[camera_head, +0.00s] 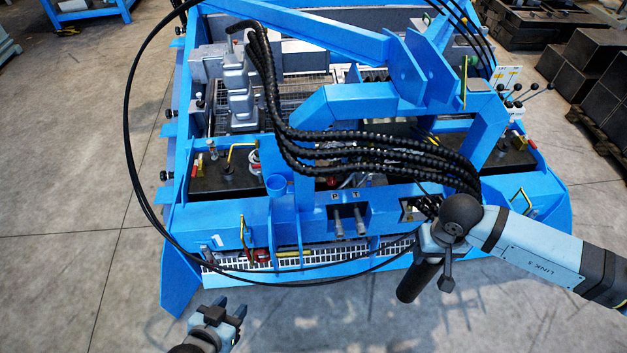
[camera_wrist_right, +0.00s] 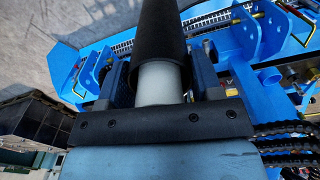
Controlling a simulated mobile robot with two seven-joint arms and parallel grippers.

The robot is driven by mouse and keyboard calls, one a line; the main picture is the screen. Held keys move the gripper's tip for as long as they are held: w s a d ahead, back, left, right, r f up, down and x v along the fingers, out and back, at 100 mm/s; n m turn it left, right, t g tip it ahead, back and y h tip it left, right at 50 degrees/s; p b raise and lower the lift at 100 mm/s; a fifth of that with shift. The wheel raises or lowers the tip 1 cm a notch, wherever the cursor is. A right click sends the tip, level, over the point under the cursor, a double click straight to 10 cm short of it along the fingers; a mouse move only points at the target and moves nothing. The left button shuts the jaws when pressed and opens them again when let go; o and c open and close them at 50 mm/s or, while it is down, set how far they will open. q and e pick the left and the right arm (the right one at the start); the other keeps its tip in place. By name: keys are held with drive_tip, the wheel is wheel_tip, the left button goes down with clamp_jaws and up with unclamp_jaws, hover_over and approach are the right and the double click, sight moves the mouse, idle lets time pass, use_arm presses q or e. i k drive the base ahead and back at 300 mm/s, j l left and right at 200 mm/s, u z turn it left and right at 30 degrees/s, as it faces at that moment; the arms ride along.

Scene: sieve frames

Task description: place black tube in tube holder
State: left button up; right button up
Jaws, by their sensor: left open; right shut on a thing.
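The black tube (camera_head: 417,281) hangs tilted from my right gripper (camera_head: 436,243), in front of the blue machine's right half. In the right wrist view the black tube (camera_wrist_right: 148,35) runs up from a pale grey section (camera_wrist_right: 158,83) between the fingers of my right gripper (camera_wrist_right: 160,75), which is shut on it. My left gripper (camera_head: 229,309) is open and empty, low on the left.
The blue machine (camera_head: 360,203) fills the middle, with thick black hoses (camera_head: 375,153) across it. A thin black cable (camera_head: 128,130) loops around its left and front. Levers (camera_head: 515,98) stand at the right. The concrete floor (camera_head: 80,270) is clear in front.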

sight(276, 169)
drive_tip(key=i+j+u, duration=0.1)
drive_tip(key=j+u, duration=0.25)
drive_tip(key=i+j+u, duration=0.15)
drive_tip(key=j+u, duration=0.2)
drive_tip(key=i+j+u, duration=0.2)
drive_tip(key=i+j, duration=0.25)
drive_tip(key=j, duration=0.15)
